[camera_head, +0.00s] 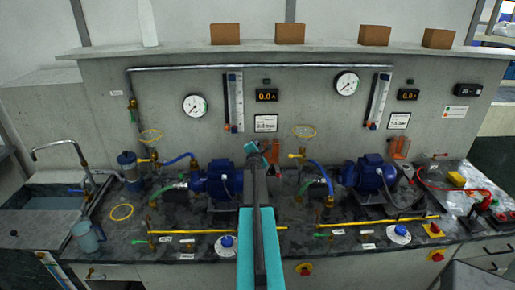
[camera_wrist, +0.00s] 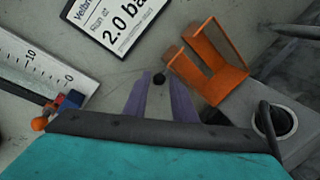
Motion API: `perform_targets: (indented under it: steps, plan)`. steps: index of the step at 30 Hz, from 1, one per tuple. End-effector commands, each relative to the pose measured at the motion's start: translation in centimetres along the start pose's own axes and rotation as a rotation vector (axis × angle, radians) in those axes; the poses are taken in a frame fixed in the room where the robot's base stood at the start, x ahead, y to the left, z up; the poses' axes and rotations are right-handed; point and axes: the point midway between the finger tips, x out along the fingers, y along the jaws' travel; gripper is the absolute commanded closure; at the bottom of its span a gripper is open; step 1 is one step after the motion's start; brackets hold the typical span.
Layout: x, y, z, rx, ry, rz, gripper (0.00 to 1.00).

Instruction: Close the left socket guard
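The left socket guard is an orange frame (camera_wrist: 208,62) in the wrist view, standing open above a grey socket box (camera_wrist: 290,125) whose round dark socket is uncovered. In the head view the guard (camera_head: 272,151) shows on the wall, partly hidden by my arm. My gripper (camera_wrist: 158,76) points at the wall just left of the guard, its two purple fingers apart. I see no contact between fingers and guard. In the head view the gripper (camera_head: 262,148) is partly hidden by my arm.
A second orange guard (camera_head: 400,148) is on the wall to the right. Blue pumps (camera_head: 217,182) (camera_head: 370,174), hoses and yellow pipes crowd the bench. A label (camera_wrist: 112,24) and a flow tube (camera_wrist: 45,75) are close left of the gripper.

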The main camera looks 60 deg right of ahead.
Motion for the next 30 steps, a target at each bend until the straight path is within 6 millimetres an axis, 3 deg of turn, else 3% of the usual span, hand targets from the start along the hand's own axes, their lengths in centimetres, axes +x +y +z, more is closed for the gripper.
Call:
perform_targets:
  steps: [9,13,30]
  plan:
    - [0.07,-0.06,0.04,0.000,0.000,-0.001,0.77]
    - [0.07,-0.08,0.05,0.000,-0.001,-0.001,0.99]
    - [-0.03,-0.16,-0.61,0.001,-0.005,0.015,1.00]
